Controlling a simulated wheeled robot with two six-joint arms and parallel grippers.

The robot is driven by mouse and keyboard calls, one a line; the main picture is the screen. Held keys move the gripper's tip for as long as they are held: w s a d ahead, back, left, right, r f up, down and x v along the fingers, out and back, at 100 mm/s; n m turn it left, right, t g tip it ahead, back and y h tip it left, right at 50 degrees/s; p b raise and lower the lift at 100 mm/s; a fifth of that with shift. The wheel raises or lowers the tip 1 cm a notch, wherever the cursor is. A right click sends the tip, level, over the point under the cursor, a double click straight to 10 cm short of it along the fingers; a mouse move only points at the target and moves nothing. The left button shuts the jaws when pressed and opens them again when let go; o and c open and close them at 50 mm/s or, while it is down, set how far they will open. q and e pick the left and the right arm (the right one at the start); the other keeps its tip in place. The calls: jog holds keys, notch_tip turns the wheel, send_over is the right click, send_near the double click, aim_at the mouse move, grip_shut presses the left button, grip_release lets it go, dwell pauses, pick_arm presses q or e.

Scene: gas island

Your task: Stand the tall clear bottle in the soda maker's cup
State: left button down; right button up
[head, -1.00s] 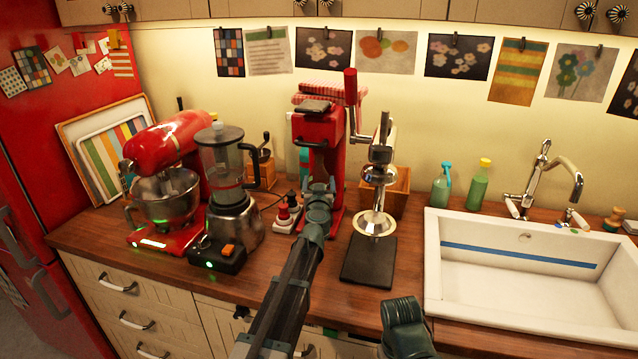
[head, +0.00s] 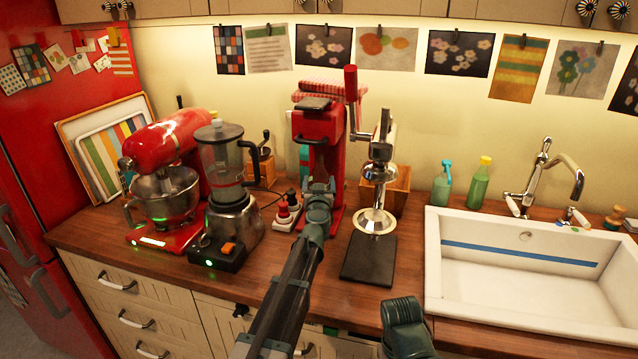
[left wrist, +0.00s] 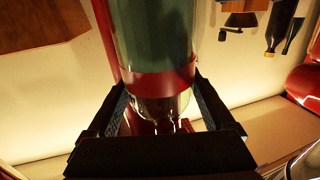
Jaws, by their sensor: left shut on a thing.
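The red soda maker (head: 322,133) stands on the counter against the wall, left of the lever press. My left gripper (head: 319,187) is at the front of it, low between its sides. In the left wrist view its two fingers (left wrist: 160,112) are shut on the clear bottle (left wrist: 158,75), one finger on each side. Teal and a red band show on or through the bottle. In the head view the gripper and arm hide most of the bottle. The cup is hidden, so I cannot tell whether the bottle touches it.
A blender (head: 229,170) and a red stand mixer (head: 165,150) stand to the left. A silver lever press (head: 376,200) with a dark base stands close on the right. The white sink (head: 520,270) is at right.

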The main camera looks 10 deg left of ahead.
pick_arm(q)
jog(key=shift+f+b, duration=0.3)
jog(key=shift+f, duration=0.05)
grip_release()
jog(key=v, duration=1.4)
jog(key=shift+w+r, duration=0.1)
